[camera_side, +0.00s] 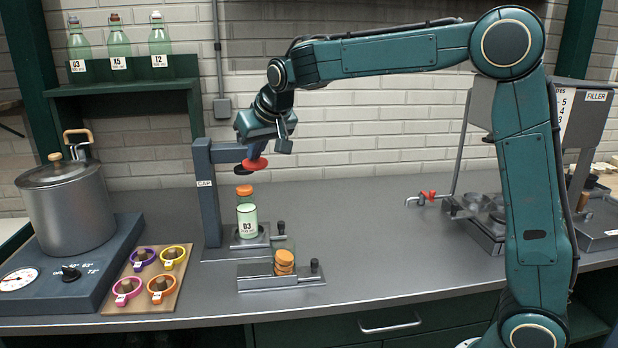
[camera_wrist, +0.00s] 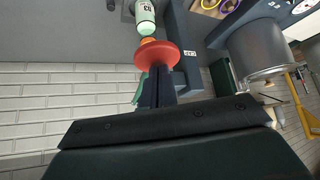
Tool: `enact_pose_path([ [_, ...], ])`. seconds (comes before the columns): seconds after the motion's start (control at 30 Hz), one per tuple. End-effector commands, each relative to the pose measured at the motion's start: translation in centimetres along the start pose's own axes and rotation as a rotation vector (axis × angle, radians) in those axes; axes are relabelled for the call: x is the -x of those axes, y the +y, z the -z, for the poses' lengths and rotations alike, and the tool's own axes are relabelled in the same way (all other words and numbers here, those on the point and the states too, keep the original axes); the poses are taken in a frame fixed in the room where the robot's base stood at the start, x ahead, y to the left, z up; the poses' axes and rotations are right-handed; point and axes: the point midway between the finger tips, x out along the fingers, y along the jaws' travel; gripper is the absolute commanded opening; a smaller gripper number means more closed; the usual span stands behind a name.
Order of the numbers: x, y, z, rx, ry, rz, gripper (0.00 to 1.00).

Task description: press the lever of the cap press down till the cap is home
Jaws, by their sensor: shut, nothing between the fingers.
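The cap press (camera_side: 207,190), a dark post marked CAP, stands on the counter left of centre. Its lever ends in a red knob (camera_side: 254,163), seen large in the wrist view (camera_wrist: 157,53). Below it a pale green bottle marked 03 (camera_side: 247,222) stands upright in the press, with an orange cap (camera_side: 244,191) at its top. The bottle also shows in the wrist view (camera_wrist: 145,17). My gripper (camera_side: 257,149) is shut and empty, right at the red knob from above. I cannot tell whether it touches it.
A cap holder (camera_side: 257,283) with stacked orange caps (camera_side: 284,262) sits in front of the press. A board of coloured rings (camera_side: 150,268) and a steel pot (camera_side: 66,207) stand left. Bottles line a shelf (camera_side: 120,88).

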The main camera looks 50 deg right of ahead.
Motion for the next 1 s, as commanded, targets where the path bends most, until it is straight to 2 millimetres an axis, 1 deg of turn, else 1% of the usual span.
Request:
enact_pose_path([
  [0.23, -0.9, -0.1, -0.8, 0.001, -0.004, 0.0, 0.0],
  [0.73, -1.1, -0.1, -0.9, 0.001, -0.002, 0.0, 0.0],
  [1.0, -2.0, 0.0, -1.5, 0.001, -0.004, 0.0, 0.0],
])
